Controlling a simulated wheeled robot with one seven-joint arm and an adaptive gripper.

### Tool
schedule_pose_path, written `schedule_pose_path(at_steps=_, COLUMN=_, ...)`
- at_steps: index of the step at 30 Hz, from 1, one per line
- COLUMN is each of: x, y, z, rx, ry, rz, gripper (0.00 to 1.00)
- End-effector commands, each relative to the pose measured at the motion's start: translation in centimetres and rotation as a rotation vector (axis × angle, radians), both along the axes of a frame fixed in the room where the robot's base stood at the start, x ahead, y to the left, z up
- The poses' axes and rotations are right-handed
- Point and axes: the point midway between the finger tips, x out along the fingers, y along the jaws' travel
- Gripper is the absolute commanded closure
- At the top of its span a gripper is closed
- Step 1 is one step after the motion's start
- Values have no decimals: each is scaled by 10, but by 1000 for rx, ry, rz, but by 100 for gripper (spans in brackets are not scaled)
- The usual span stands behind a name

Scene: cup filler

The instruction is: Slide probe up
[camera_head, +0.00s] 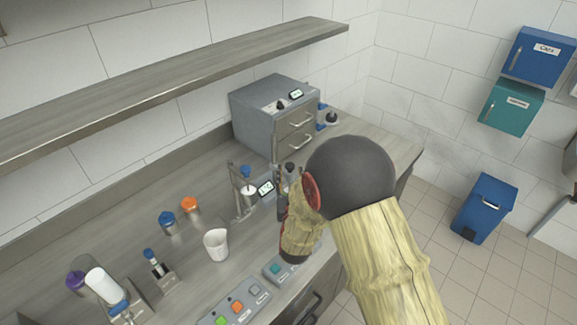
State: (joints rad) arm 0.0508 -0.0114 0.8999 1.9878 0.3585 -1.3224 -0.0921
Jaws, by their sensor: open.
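A slim metal stand (237,202) on the counter carries a white part with a blue top (246,173), and a small lit display (266,187) sits beside it. This looks like the probe stand, but I cannot make out the probe for sure. My gripper (284,182) is just right of the display, at the end of my arm. It is open, and my arm hides much of it. A dark knob (290,167) shows close to my gripper. I cannot tell whether they touch.
A grey drawer cabinet (256,111) stands behind. A white cup (216,245), an orange-capped jar (190,205) and a blue-capped jar (168,222) stand to the left. A button panel (234,305) lies at the front. A shelf (180,88) hangs above the counter.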

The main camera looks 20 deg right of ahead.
Motion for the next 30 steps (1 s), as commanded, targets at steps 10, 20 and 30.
schedule_pose_path(at_steps=10, x=40, y=-16, z=0, rx=0, ry=0, rz=1, gripper=59)
schedule_pose_path(at_steps=20, x=44, y=-18, z=0, rx=0, ry=1, rz=2, gripper=59)
schedule_pose_path(at_steps=30, x=44, y=-18, z=0, rx=0, ry=1, rz=2, gripper=78)
